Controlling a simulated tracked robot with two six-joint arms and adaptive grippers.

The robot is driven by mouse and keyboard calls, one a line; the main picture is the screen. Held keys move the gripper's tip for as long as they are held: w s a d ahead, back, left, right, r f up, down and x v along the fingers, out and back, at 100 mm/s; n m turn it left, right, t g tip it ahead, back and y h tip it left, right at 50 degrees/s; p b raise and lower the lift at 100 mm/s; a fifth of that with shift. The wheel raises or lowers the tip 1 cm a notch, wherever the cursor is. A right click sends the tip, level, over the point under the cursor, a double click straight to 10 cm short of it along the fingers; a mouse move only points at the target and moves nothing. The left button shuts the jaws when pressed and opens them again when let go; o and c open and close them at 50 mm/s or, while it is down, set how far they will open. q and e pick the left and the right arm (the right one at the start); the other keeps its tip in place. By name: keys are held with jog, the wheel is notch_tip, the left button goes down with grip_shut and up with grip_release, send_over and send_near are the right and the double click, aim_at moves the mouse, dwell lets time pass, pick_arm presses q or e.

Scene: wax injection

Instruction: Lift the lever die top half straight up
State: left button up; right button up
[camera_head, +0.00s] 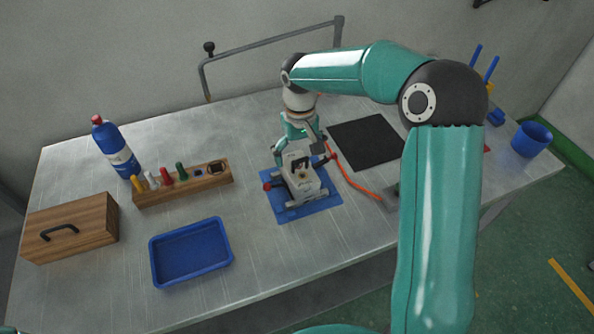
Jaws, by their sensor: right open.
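The lever die (299,180) is a light grey metal block with dark parts on top. It sits on a blue mat (322,205) near the middle of the table. A red knob (267,187) sticks out at its left, and another small red end shows at its right. My right gripper (297,158) points down just above and behind the die, with its fingers apart. Whether a finger touches the die is too small to tell. The seam between the die halves is not clear. My left gripper is not in view.
A blue tray (228,262), a wooden tool rack (216,183), a wooden box (92,212) and a blue bottle (112,143) stand at the left. A black pad (365,143) and an orange cable (350,183) lie right of the die. A blue cup (531,141) stands far right.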

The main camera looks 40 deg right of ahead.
aim_at(299, 169)
jog(key=shift+s+f+p, duration=0.15)
jog(key=shift+f+p, duration=0.15)
jog(key=shift+f, duration=0.45)
notch_tip(299, 169, down, 4)
jog(key=shift+r+p, duration=0.25)
jog(key=shift+p, duration=0.3)
jog(key=shift+f, duration=0.5)
jog(key=c, duration=1.8)
jog(key=shift+r, duration=0.1)
grip_shut()
